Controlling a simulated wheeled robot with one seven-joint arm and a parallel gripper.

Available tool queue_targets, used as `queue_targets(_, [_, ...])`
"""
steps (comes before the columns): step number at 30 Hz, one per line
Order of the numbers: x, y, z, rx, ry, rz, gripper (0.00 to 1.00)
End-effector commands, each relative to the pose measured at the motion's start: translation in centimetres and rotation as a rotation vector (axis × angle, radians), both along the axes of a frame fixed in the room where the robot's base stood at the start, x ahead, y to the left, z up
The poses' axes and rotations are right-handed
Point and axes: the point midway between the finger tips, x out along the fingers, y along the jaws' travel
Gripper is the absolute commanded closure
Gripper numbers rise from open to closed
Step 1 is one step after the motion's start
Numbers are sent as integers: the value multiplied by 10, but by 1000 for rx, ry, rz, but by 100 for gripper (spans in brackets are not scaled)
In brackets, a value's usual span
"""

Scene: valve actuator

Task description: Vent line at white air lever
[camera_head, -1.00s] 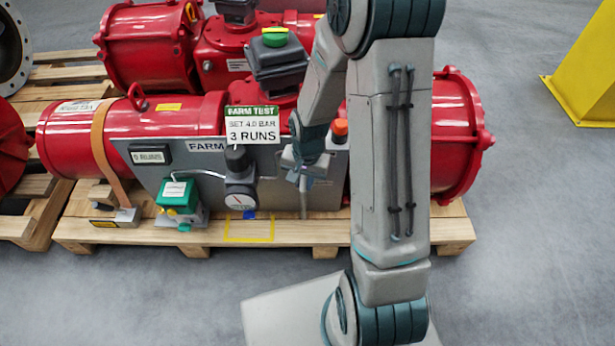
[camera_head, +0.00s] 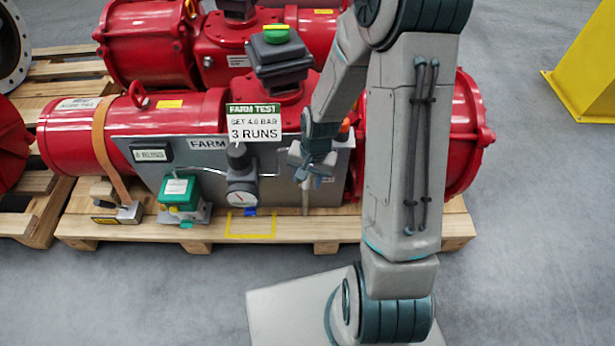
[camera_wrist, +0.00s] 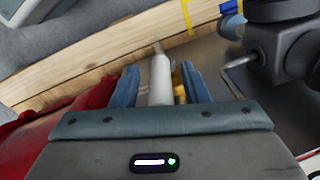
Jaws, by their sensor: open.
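The white air lever (camera_wrist: 160,78) shows in the wrist view as a pale rod between the two blue fingers of my gripper (camera_wrist: 160,86). The fingers are open, one on each side of the rod; I cannot tell whether either touches it. In the head view, my gripper (camera_head: 317,178) is in front of the right part of the grey panel (camera_head: 275,193). A pale rod, seemingly the lever (camera_head: 306,199), hangs down below it. The lever's upper end is hidden by my gripper. A round gauge (camera_head: 241,198) sits on the panel to the left.
A green-topped box (camera_head: 178,192) stands left of the gauge. The panel stands before a red actuator (camera_head: 170,112) on a wooden pallet (camera_head: 100,230). A "FARM TEST" sign (camera_head: 254,122) is above the gauge. A bent metal rod (camera_wrist: 232,72) is right of my fingers.

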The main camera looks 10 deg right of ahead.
Motion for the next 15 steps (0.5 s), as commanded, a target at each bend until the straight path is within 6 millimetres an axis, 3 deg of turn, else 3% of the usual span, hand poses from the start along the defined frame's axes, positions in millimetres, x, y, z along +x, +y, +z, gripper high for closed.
queue_targets(15, [-3,-14,108,-1,-4,-1,59])
